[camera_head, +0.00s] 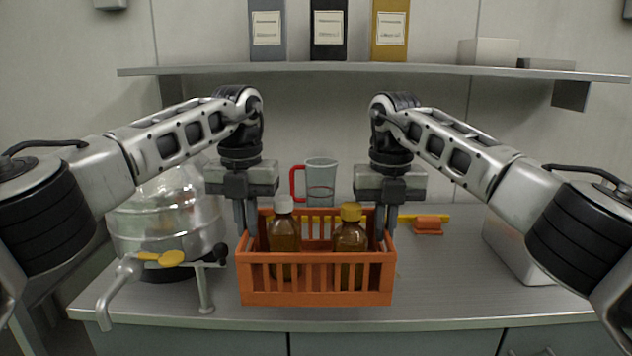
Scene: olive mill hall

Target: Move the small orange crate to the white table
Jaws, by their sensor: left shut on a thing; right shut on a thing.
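The small orange crate (316,298) is in the middle of the head view, over the front part of a grey counter. It holds two brown bottles, one with a white cap (284,205) and one with a yellow cap (351,212). My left gripper (246,222) points down and is shut on the crate's left end wall. My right gripper (385,222) points down and is shut on its right end wall. The crate looks level. I cannot tell whether its bottom touches the counter. No white table can be made out.
An orange-and-yellow tool (428,225) lies at the right, near a pale metal box (515,250). A shelf (370,69) with binders hangs above.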

